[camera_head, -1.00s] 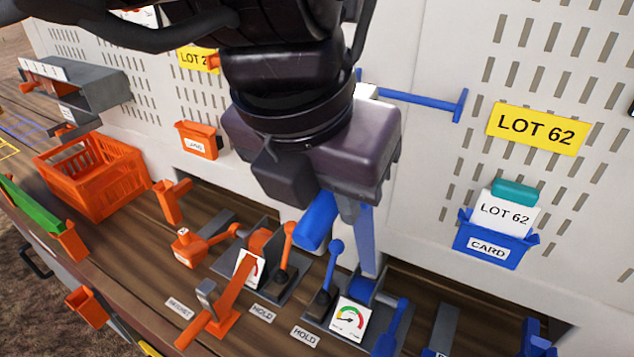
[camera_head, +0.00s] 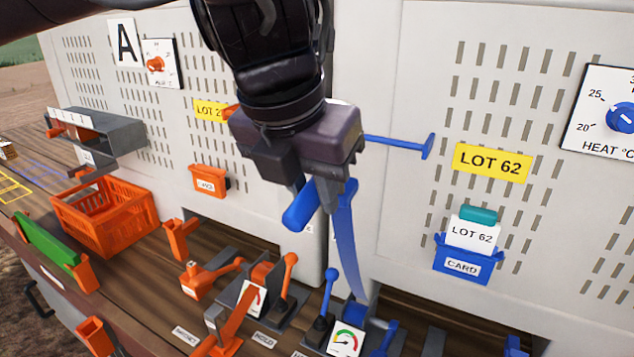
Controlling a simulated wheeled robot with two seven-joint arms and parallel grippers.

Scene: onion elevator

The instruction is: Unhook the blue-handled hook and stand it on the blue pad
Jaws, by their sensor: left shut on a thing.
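My left gripper (camera_head: 325,192) is in front of the back panel, above the bench, pointing down. It is shut on the blue-handled hook. The hook's blue handle (camera_head: 300,208) sticks out at the lower left of the jaws. A long flat blue strip (camera_head: 346,245), seemingly part of the hook, hangs below the jaws towards the bench. Its lower end is close to the blue lever unit in the picture; I cannot tell whether they touch. A blue peg (camera_head: 395,143) juts from the panel to the right of the gripper. I cannot make out the blue pad. My right gripper is out of view.
An orange lever (camera_head: 287,275), a blue lever (camera_head: 328,300) and a gauge (camera_head: 345,341) stand on the bench below. An orange crate (camera_head: 105,215) is at the left. A blue card holder (camera_head: 465,262) and a yellow LOT 62 sign (camera_head: 492,163) are on the panel at the right.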

